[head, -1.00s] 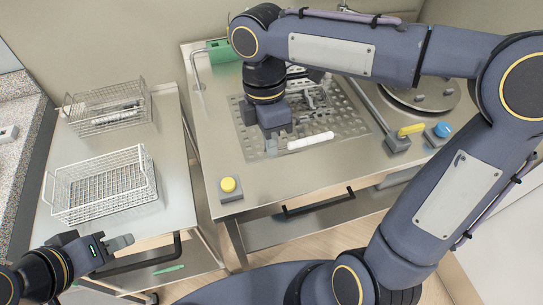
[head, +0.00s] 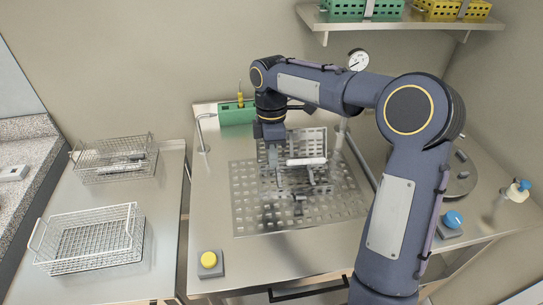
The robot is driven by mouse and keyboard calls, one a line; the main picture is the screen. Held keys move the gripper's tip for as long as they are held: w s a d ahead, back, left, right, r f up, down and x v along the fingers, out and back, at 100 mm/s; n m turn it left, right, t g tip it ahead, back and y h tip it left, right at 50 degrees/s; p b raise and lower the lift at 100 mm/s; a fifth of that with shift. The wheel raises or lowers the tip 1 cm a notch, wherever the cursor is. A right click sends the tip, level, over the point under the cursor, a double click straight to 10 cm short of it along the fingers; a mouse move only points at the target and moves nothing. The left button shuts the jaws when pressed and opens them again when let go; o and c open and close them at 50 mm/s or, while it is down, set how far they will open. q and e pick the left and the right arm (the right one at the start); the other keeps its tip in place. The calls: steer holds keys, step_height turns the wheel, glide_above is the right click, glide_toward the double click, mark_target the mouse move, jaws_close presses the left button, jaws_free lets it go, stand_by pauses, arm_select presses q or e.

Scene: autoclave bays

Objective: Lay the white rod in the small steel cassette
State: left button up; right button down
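The white rod (head: 308,161) is roughly level, with its left end at my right gripper (head: 274,157). That gripper appears shut on the rod; its fingertips are partly hard to make out. The small steel cassette (head: 304,186) stands open on the perforated plate, with its perforated lid (head: 310,140) raised behind. The rod is in front of the lid and appears to be above the cassette; I cannot tell whether it touches. My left gripper is not in view.
Two wire baskets, a front one (head: 134,226) and a back one (head: 84,174), stand on the left table. A yellow button (head: 208,260) and a blue knob (head: 453,219) sit near the bench front. A green rack (head: 232,114) stands behind.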

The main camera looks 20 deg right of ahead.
steer(key=shift+f+b, duration=1.65)
steer(key=shift+f, duration=1.6)
steer(key=c, duration=1.6)
jaws_free()
steer(key=shift+r, duration=0.1)
